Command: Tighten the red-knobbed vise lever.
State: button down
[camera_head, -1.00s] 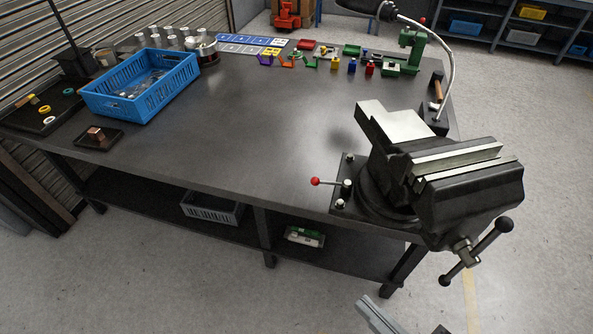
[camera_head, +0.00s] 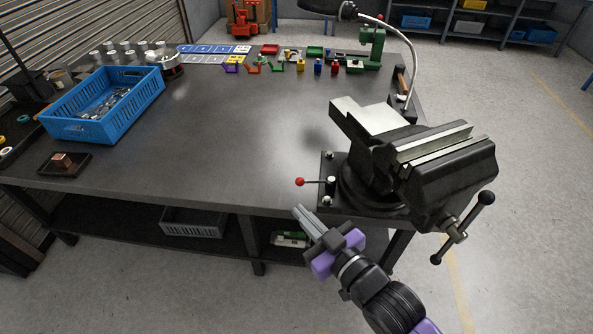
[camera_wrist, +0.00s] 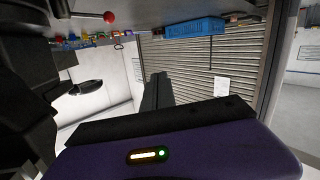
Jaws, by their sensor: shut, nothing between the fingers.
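The vise (camera_head: 400,165) is a large dark one with pale jaws, on the right front corner of the bench. Its lever ends in a red knob (camera_head: 299,182) that points left from the vise base. The red knob also shows at the upper left of the wrist view (camera_wrist: 109,17). My gripper (camera_head: 299,210) is just below and in front of the knob in the head view, near the bench's front edge. Its fingers are together and empty, with a visible gap to the knob. In the wrist view the fingers (camera_wrist: 157,90) show as a dark shape at mid-frame.
A black T-handle (camera_head: 464,228) juts from the vise's front right. The bench top (camera_head: 230,130) is clear left of the vise. A blue crate (camera_head: 105,103) stands at the left, with small coloured parts along the back. A curved lamp arm (camera_head: 408,60) rises behind the vise.

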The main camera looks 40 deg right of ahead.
jog(key=w+d+r+m+g+h, duration=0.2)
jog(key=w+d+m+g, duration=0.35)
jog(key=w+d, duration=1.35)
jog(key=a+g+y, duration=0.1)
jog(key=g, duration=0.1)
jog(key=s+a+f+g+y, duration=0.1)
jog(key=g, duration=0.1)
jog(key=s+a+n+g+y, duration=0.1)
jog(key=g, duration=0.2)
jog(key=shift+s+a+f, duration=0.1)
jog(key=shift+a+f, duration=0.25)
jog(key=shift+a, duration=0.05)
jog(key=shift+f, duration=0.1)
jog(key=shift+s+a+f+p, duration=0.1)
jog(key=shift+f+p, duration=0.5)
jog(key=shift+f, duration=1.9)
jog(key=shift+s+f+p, duration=0.1)
jog(key=shift+f+p, duration=0.45)
jog(key=shift+f, duration=1.95)
